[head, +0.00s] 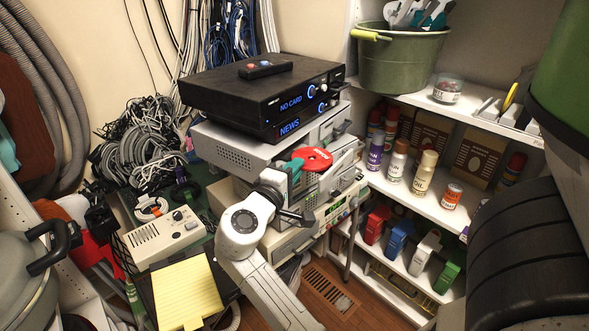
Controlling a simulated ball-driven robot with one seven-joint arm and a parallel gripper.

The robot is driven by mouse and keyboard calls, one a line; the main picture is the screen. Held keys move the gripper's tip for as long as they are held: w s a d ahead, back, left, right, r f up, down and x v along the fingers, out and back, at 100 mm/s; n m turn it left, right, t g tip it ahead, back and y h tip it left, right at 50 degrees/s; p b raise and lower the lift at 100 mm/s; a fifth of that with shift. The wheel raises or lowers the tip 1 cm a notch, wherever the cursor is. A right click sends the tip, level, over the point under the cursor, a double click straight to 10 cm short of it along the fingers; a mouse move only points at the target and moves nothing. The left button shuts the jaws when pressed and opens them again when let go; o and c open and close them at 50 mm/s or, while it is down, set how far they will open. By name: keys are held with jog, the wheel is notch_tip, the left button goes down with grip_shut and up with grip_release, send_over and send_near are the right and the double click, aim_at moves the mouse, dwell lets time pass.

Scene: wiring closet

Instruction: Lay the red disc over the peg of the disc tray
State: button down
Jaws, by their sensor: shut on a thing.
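The red disc (314,159) is at the middle of the head view, in front of the stacked devices. It lies roughly flat, with pale lettering and a small mark at its centre. My gripper (294,166), with teal parts at its end, is shut on the disc's left edge. The disc is just above or in front of the pale device (250,153) with an open front. Light grey slatted parts below and right of the disc may be the disc tray, but I cannot tell. I cannot make out the peg. I cannot tell whether the disc touches anything below.
A black box (232,92) with blue displays and a remote (266,69) sits on the stack. A beige box (162,238) and yellow pad (188,292) are at lower left. Shelves at right hold spray cans (397,160) and a green bucket (400,62). Tangled cables fill the left.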

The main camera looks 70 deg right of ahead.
jog(key=shift+f, duration=0.3)
dwell(0.4)
jog(key=c, duration=1.2)
grip_release()
jog(key=shift+o, duration=0.2)
jog(key=shift+w+a, duration=0.25)
jog(key=shift+a, duration=1)
jog(key=shift+w+a, duration=0.25)
jog(key=shift+a, duration=1)
jog(key=w+a+b, duration=0.2)
jog(key=a, duration=0.8)
jog(key=shift+a, duration=0.3)
